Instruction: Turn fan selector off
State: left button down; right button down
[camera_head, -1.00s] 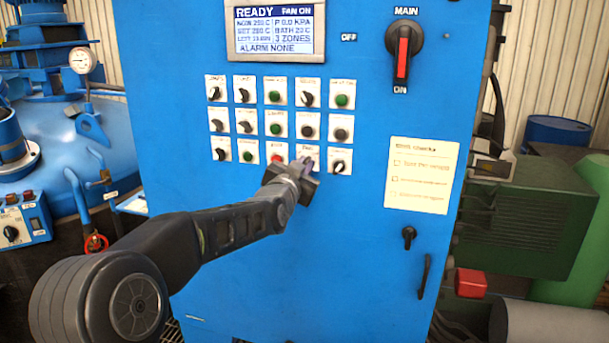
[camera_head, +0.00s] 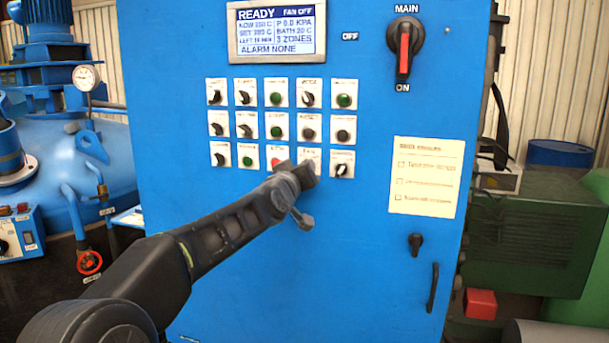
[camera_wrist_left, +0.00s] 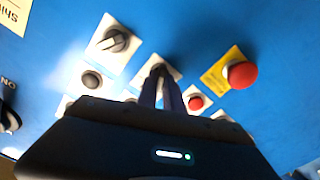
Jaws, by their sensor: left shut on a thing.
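The fan selector sits on a white plate labelled FAN (camera_head: 309,154) in the bottom row of the blue cabinet's controls. In the head view my left gripper (camera_head: 302,174) covers its knob. In the left wrist view the two dark fingers (camera_wrist_left: 164,92) are shut on the fan selector knob (camera_wrist_left: 158,71), whose top shows at the fingertips. The knob's pointing direction is hidden. The display (camera_head: 277,31) reads READY and FAN OFF. My right gripper is not in view.
Other selectors and buttons surround it closely: a selector (camera_head: 341,170) to the right and a red button (camera_head: 274,162) to the left. The wrist view also shows a red mushroom button (camera_wrist_left: 241,75) on yellow. A MAIN switch (camera_head: 404,50) is at upper right.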

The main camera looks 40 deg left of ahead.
pick_arm(q)
jog(key=shift+n, duration=0.4)
jog(key=c, duration=1.5)
grip_release()
jog(key=v, duration=0.7)
jog(key=shift+s+d, duration=0.15)
jog(key=shift+s, duration=0.2)
